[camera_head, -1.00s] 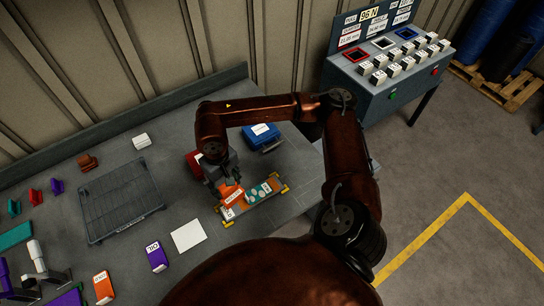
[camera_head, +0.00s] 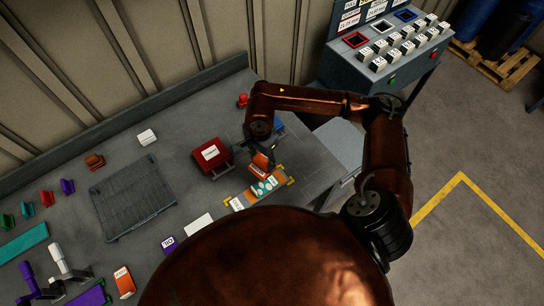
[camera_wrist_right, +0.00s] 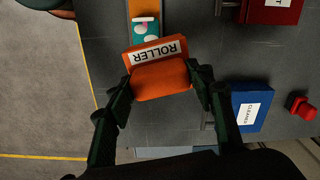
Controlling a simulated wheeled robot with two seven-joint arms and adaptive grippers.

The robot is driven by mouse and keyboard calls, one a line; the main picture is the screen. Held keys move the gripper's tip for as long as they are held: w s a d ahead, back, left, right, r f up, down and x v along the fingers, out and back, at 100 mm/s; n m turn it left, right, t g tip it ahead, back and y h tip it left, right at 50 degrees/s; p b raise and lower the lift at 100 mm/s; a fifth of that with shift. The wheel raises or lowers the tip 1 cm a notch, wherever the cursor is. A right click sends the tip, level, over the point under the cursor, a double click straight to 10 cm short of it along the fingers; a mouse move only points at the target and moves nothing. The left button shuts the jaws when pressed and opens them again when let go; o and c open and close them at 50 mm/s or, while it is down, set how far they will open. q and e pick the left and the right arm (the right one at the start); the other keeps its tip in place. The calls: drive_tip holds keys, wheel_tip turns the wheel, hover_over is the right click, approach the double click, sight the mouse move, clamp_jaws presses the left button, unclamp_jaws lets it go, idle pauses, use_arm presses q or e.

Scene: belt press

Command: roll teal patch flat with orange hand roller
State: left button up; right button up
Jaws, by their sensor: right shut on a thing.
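My right gripper (camera_wrist_right: 160,88) is shut on the orange hand roller (camera_wrist_right: 160,70), whose label reads ROLLER. In the head view, the right gripper (camera_head: 263,150) holds the roller (camera_head: 259,168) at the back edge of the teal patch. The teal patch (camera_head: 264,187) with pale oval marks lies on the orange belt strip (camera_head: 250,197). In the right wrist view, part of the teal patch (camera_wrist_right: 146,35) shows just beyond the roller, the rest hidden by it. I cannot tell whether the roller touches the patch. My left gripper is not in view.
A red box (camera_head: 211,157) stands left of my right gripper. A blue cleaner box (camera_wrist_right: 250,105) and a red knob (camera_wrist_right: 301,107) are nearby. A black rack (camera_head: 131,197), white card (camera_head: 198,224) and several coloured parts lie to the left. The table's right edge is close.

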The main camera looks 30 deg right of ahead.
drive_tip(key=m+p, duration=0.1)
drive_tip(key=m, duration=0.2)
drive_tip(key=s+m+p, duration=0.1)
drive_tip(key=m+p, duration=0.1)
drive_tip(key=m, duration=0.1)
drive_tip(key=d+r+m+p, duration=0.1)
drive_tip(key=m, duration=0.2)
drive_tip(key=shift+s+r+m+p, duration=0.1)
drive_tip(key=shift+s+m+p, duration=0.05)
drive_tip(key=shift+m+p, duration=0.25)
drive_tip(key=m+p, duration=0.1)
drive_tip(key=m, duration=0.1)
drive_tip(key=s+m+p, duration=0.1)
drive_tip(key=m, duration=0.2)
drive_tip(key=m+p, duration=0.1)
drive_tip(key=m, duration=0.2)
drive_tip(key=shift+s+d+r+p, duration=0.15)
drive_tip(key=shift+d+p, duration=0.2)
drive_tip(key=m, duration=0.2)
drive_tip(key=shift+s+d+m+p, duration=0.15)
drive_tip(key=shift+m+p, duration=0.25)
drive_tip(key=shift+f+b, duration=1.05)
drive_tip(key=shift+f, duration=0.85)
use_arm(q)
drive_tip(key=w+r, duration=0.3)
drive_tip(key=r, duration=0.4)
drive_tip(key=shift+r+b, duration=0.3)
drive_tip(key=shift+b, duration=0.05)
use_arm(e)
drive_tip(key=shift+f, duration=0.75)
